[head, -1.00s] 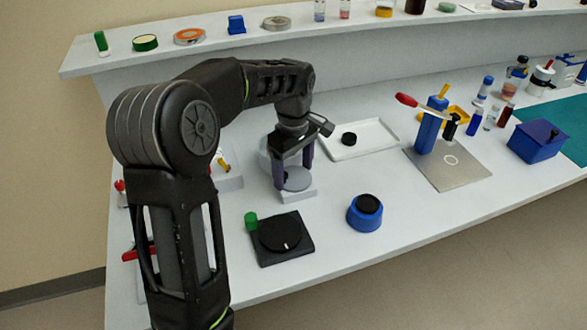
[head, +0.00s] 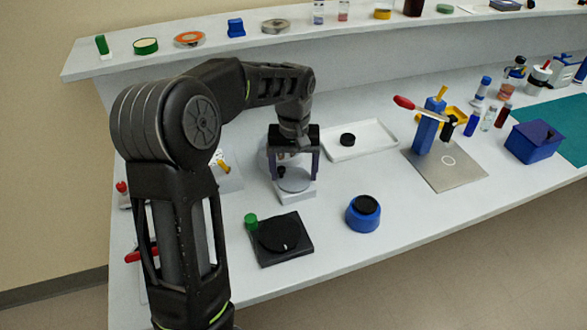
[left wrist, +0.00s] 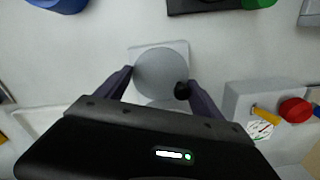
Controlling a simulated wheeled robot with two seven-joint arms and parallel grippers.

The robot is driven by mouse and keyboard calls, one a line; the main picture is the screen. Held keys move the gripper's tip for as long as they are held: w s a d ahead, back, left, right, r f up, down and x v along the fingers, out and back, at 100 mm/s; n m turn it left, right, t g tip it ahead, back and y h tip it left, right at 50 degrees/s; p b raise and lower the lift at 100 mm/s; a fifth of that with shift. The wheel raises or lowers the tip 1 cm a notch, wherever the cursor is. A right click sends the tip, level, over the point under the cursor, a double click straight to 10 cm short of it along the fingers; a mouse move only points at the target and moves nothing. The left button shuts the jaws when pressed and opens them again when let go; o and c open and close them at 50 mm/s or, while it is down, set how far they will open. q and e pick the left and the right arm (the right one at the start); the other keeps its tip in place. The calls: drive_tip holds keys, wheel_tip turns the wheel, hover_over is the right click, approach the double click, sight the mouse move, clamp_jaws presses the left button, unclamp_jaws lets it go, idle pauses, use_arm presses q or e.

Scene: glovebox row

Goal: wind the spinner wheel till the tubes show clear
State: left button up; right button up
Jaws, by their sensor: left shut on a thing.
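The spinner (head: 297,195) has a pale base and a flat grey wheel with a small black knob (head: 281,172) near its rim. The wheel (left wrist: 160,70) fills the space between my fingers in the left wrist view. My left gripper (head: 294,174) points down over the spinner, its purple fingers on opposite sides of the wheel and shut on it. In the left wrist view the black knob (left wrist: 181,90) sits beside the right-hand finger. A pale round part behind the wheel is partly hidden by my gripper. I cannot make out the spinner's tubes. My right gripper is out of view.
A black square plate (head: 263,257) with a dark dial and green knob lies in front. A blue round pot (head: 361,221) stands to its right. A white tray (head: 372,144) is behind right. A blue lever press (head: 428,130) stands farther right. Bare bench lies between them.

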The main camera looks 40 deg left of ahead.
sight(294, 177)
use_arm(q)
drive_tip(key=shift+m, duration=1.3)
drive_tip(key=shift+w, duration=0.1)
drive_tip(key=o, duration=1.4)
drive_tip(key=shift+c, duration=0.2)
drive_tip(key=shift+r, duration=0.1)
drive_tip(key=shift+r, duration=3.8)
